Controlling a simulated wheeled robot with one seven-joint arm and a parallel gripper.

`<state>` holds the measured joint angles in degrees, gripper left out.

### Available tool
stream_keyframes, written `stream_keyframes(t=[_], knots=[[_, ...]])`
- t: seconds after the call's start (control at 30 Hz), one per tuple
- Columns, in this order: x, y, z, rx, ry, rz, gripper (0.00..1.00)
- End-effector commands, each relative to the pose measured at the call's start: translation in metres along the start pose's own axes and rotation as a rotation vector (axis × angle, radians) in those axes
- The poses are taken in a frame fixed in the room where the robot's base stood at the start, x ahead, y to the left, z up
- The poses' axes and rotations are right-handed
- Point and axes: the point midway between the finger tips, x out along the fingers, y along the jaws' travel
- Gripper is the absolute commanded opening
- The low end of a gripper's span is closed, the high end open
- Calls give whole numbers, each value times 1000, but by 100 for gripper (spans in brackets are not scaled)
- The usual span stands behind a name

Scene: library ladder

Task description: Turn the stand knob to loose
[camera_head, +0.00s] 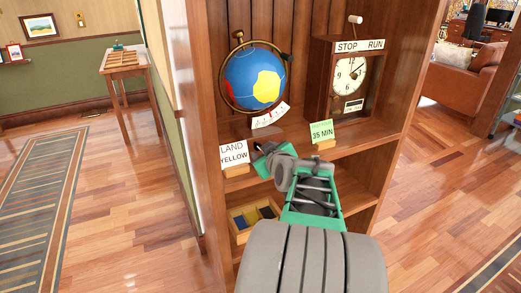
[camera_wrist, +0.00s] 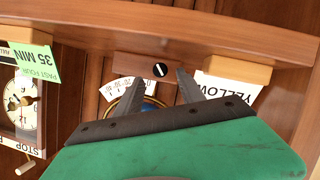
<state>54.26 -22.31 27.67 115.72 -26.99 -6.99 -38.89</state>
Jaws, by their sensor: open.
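The globe (camera_head: 255,80), blue with yellow and red patches, stands on the upper shelf of the wooden bookcase. In the wrist view, which is upside down, the stand knob (camera_wrist: 160,70) is a small black disc with a white line, on the front of the brown stand base (camera_wrist: 128,68). The white line is slanted; no loose or tight label is legible. My gripper (camera_wrist: 159,77) is open, its dark fingertips on either side of the knob in the picture; contact cannot be told. In the head view my gripper (camera_head: 257,147) is before the shelf edge and the knob is hidden.
A white scale card (camera_head: 270,116) is below the globe. The LAND YELLOW card (camera_head: 234,154) stands left of my gripper, the green 35 MIN card (camera_head: 321,131) right. A clock (camera_head: 348,75) marked STOP and RUN stands right. A compartmented wooden tray (camera_head: 243,224) is on the lower shelf.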

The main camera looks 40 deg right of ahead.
Motion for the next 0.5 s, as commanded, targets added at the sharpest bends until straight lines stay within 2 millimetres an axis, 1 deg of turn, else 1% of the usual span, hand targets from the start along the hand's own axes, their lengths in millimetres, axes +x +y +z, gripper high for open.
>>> stream_keyframes(t=[0.03, 0.1, 0.2, 0.5], knots=[[-12, 1, 0, 0, 0, 4, 46], [-24, 1, 0, 0, 1, 4, 46], [-34, 0, 0, 0, -1, 2, 46], [-37, 0, 0, 0, -1, -1, 46]])
